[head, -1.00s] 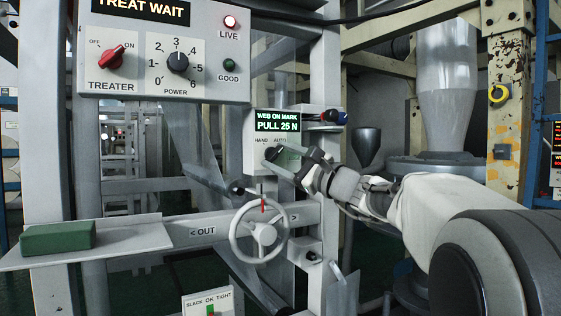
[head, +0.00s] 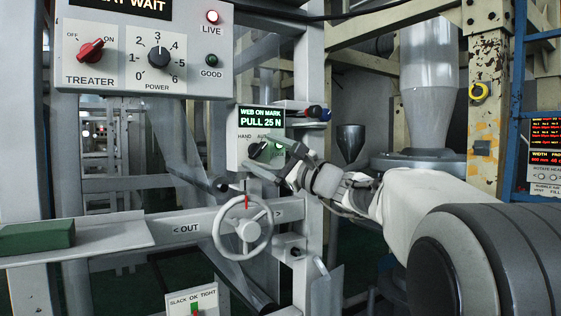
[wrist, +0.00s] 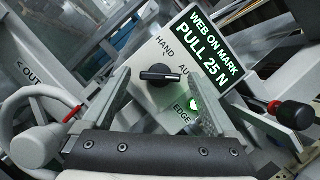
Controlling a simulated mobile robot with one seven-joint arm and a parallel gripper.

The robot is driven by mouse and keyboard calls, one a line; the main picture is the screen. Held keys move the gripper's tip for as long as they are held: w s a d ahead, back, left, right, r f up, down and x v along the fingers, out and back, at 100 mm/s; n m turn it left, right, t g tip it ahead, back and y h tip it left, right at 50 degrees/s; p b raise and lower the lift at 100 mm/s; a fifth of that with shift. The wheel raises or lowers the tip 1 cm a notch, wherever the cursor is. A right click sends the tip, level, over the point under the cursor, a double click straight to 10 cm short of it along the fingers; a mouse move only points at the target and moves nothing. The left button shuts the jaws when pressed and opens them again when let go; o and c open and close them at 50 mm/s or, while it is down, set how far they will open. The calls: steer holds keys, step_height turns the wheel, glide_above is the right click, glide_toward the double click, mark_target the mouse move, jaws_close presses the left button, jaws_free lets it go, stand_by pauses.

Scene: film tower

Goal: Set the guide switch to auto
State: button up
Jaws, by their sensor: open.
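The guide switch is a black knob (wrist: 160,76) on a small white panel (wrist: 149,55) marked HAND and AUTO. A light line on the knob's right end in the wrist view appears to point toward AUTO. A green lamp (wrist: 194,104) near the word EDGE is lit. My gripper (wrist: 159,86) is open, with one finger on each side of the knob. Contact with the knob cannot be made out. In the head view my gripper (head: 273,157) is at the panel and partly covers it. The display (head: 261,117) above reads WEB ON MARK, PULL 25 N.
A handwheel (head: 246,231) with a red pointer is below the panel. The treater box (head: 150,55) is at upper left. A green block (head: 38,237) lies on a shelf at left.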

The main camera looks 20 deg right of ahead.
steer(key=v, duration=1.7)
